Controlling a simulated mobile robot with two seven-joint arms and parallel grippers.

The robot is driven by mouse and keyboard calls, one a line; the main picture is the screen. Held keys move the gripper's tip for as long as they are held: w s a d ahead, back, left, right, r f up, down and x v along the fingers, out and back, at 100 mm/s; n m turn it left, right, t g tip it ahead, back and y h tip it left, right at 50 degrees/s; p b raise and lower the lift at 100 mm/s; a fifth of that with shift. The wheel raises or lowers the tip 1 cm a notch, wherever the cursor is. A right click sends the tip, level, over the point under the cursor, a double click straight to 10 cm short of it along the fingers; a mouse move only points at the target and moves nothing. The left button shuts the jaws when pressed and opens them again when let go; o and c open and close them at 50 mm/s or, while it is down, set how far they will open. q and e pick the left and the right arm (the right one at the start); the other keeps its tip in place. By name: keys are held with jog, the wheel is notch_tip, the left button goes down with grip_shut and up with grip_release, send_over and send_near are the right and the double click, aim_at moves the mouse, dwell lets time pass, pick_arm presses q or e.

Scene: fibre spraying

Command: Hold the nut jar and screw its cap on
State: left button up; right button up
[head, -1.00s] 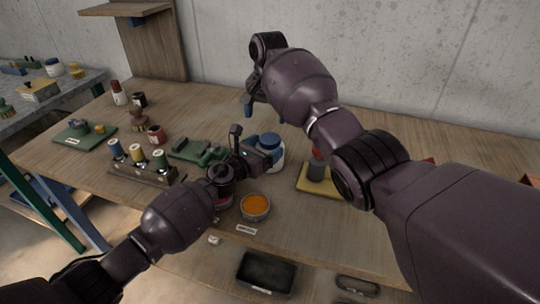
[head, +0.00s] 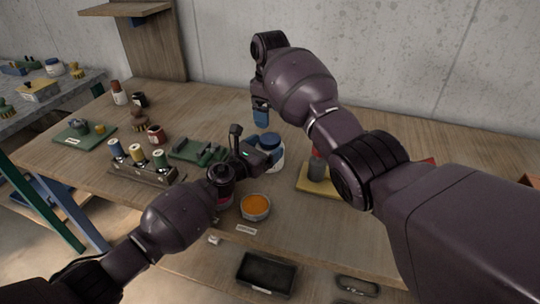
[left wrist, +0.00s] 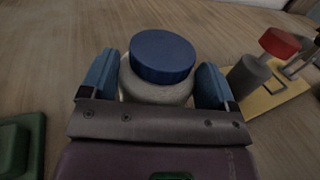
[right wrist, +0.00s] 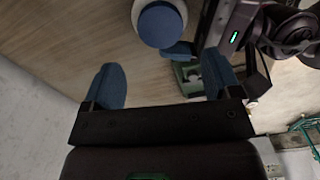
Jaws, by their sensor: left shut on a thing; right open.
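The nut jar (left wrist: 158,95) is a pale jar standing on the bench, with its blue cap (left wrist: 163,55) on top. The cap also shows in the head view (head: 269,140) and the right wrist view (right wrist: 160,24). I cannot tell how tightly the cap sits. My left gripper (left wrist: 157,85) is shut around the jar's body, one blue finger on each side, below the cap. My right gripper (head: 262,112) is open and empty, behind and above the jar in the head view. In the right wrist view its fingers (right wrist: 163,80) are apart, and the cap lies beyond them.
A tin of orange material (head: 256,206) stands in front of the jar. A yellow board (head: 318,186) with a grey, red-topped piece is to the right. A green fixture (head: 198,151) and a spool rack (head: 142,172) are to the left. Bench space behind the jar is clear.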

aim_at(270, 138)
jog(key=shift+n, duration=0.9)
jog(key=shift+f, duration=4.05)
jog(key=c, duration=0.9)
jog(key=m, duration=0.4)
jog(key=shift+m, duration=0.3)
jog(key=m, duration=0.5)
